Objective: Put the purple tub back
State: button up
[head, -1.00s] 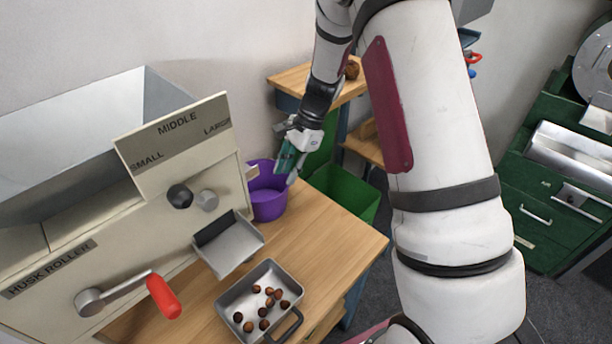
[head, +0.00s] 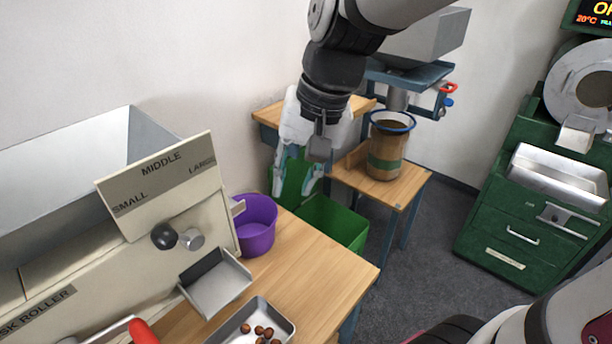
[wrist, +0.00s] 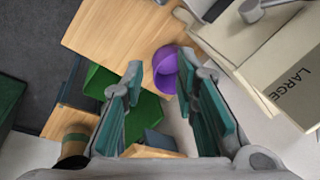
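The purple tub (head: 257,228) stands upright on the wooden table (head: 318,262), close beside the cream husk roller machine. It looks empty. My gripper (head: 298,190) is up and to the right of the tub in the head view, apart from it. In the wrist view the purple tub (wrist: 166,68) shows beyond and between the fingers of my gripper (wrist: 158,80). The fingers are spread wide with nothing between them.
The husk roller (head: 160,215) has a grey chute tray (head: 216,284). A metal pan (head: 285,325) of chestnuts is at the front. Green bins (head: 340,223) stand beyond the table.

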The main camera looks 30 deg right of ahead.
jog(key=s+d+r+n+t+h, duration=0.2)
jog(key=s+n, duration=0.3)
jog(key=s, duration=0.6)
jog(key=shift+s, duration=0.25)
